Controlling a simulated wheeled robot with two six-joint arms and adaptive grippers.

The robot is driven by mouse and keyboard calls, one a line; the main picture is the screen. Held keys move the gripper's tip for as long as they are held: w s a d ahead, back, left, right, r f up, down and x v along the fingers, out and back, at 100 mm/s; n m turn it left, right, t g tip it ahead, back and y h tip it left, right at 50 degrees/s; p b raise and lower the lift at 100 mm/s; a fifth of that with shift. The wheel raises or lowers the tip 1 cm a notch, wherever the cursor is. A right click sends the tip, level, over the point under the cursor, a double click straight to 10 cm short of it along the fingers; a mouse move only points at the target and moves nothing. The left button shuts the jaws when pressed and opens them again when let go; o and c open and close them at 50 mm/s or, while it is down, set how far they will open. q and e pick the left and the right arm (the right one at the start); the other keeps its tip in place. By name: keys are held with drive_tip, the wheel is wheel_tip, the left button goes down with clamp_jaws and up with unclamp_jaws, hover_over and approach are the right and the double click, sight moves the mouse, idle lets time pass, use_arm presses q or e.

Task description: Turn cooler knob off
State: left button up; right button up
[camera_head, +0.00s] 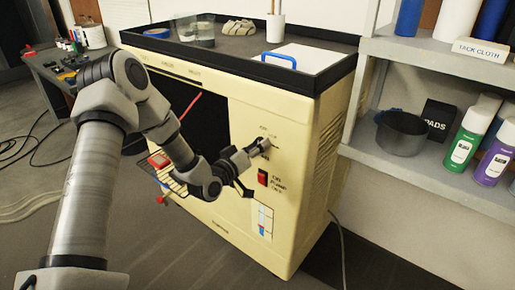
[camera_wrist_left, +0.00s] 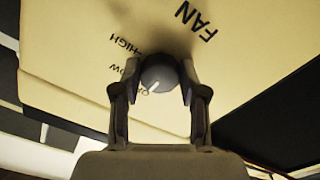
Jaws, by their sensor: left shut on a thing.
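The cooler (camera_head: 300,150) is a tall cream-yellow cabinet in the middle of the head view. Its fan knob (camera_wrist_left: 158,76) is a round dark grey dial with a white pointer line, seen close up in the left wrist view under the black word FAN. HIGH and LOW are printed beside it, and another label is partly covered. My left gripper (camera_wrist_left: 158,85) is shut on the knob, one finger on each side; in the head view the gripper (camera_head: 258,150) meets the front panel. My right gripper is not in view.
A red power switch (camera_head: 263,178) sits below the knob. A dark tray top (camera_head: 330,47) holds a glass container and a white board. Shelves (camera_head: 440,58) with cans and a grey pot (camera_head: 400,133) stand at the right. A small rack with red items juts from the cooler's front.

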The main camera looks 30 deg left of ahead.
use_arm(q)
drive_tip(key=shift+a+r, duration=0.1)
drive_tip(key=shift+r, duration=0.1)
drive_tip(key=o, duration=1.1)
drive_tip(key=shift+o, duration=0.2)
drive_tip(key=shift+f, duration=0.1)
drive_tip(key=s, duration=1.2)
drive_tip(key=shift+a, duration=0.45)
